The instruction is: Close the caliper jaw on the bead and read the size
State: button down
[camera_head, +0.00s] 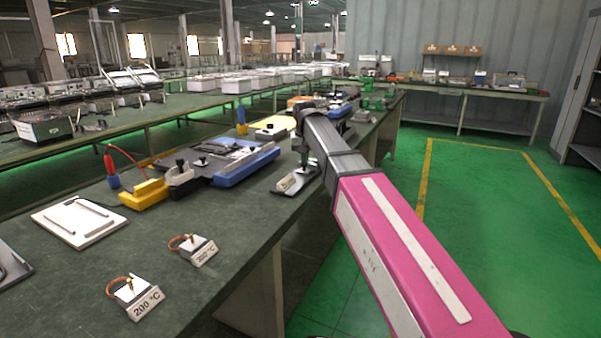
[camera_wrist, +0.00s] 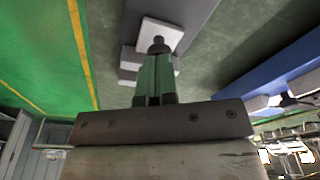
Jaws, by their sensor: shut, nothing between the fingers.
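A small device with a pale block and a black knob, which looks like the caliper (camera_head: 291,182), sits on a dark plate near the right edge of the bench. In the wrist view the pale block (camera_wrist: 163,30) and black knob (camera_wrist: 158,45) lie just past my fingertips. My gripper (camera_head: 305,163) points down at this device. Its green fingers (camera_wrist: 156,62) are shut with nothing between them. The fingertips are at or very near the knob; I cannot tell if they touch it. I cannot make out a bead or a size reading.
A blue tray (camera_head: 246,172) with dark parts lies left of the device. A yellow block (camera_head: 144,194), a white board (camera_head: 79,222) and labelled holders marked 200 °C (camera_head: 145,303) and 300 °C (camera_head: 203,254) stand nearer. The bench (camera_head: 238,216) has free room at front; open green floor lies right.

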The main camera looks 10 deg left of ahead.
jog(key=shift+s+d+f, duration=0.2)
jog(key=shift+f, duration=0.1)
jog(key=shift+w+a+r, duration=0.1)
jog(key=shift+w+r, duration=0.05)
jog(key=shift+r, duration=0.75)
jog(key=shift+w+a+r, duration=0.1)
jog(key=shift+r, duration=2.65)
